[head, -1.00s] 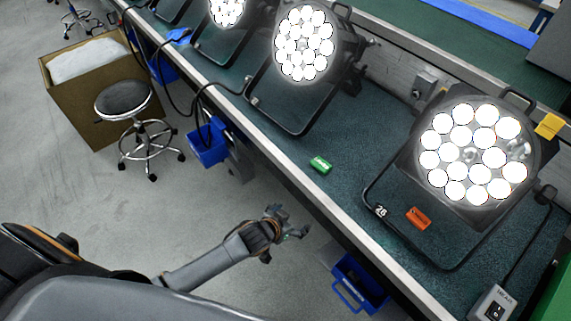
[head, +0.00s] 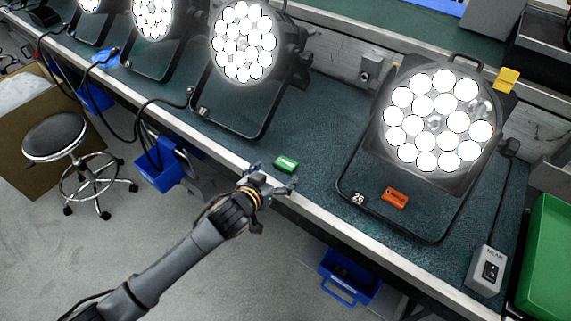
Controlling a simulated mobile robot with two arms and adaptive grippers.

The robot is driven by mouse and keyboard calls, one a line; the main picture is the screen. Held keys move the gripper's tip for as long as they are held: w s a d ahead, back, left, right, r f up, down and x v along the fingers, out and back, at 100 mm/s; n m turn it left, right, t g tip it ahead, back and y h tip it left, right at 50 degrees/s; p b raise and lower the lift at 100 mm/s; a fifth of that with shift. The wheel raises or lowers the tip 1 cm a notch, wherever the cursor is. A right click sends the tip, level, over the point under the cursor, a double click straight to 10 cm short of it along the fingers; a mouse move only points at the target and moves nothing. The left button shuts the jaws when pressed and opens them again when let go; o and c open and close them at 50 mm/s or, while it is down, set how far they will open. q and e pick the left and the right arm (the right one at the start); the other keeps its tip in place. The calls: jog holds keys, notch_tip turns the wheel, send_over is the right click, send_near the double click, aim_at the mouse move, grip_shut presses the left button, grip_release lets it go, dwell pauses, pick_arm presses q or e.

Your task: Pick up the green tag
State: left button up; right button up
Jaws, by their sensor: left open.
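The green tag (head: 286,163) lies on the dark green bench top (head: 310,215), close to the bench's front edge, between two lit par cans. My left gripper (head: 276,181) is open and empty at the front edge of the bench, just in front of the tag. Its fingers point toward the tag; I cannot tell whether they touch it. My right gripper is not in view.
A lit par can (head: 436,125) stands right of the tag, with an orange tag (head: 395,197) inside its frame. Another par can (head: 243,45) stands behind left. Blue bins (head: 348,276) hang below the bench edge. A stool (head: 60,140) stands at left.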

aim_at(286, 163)
pick_arm(q)
jog(key=shift+r+x, duration=0.15)
jog(key=shift+x, duration=1.3)
jog(key=shift+r+x, duration=0.15)
jog(key=shift+x, duration=1.35)
jog(key=shift+w+d, duration=0.1)
jog(key=c, duration=1.1)
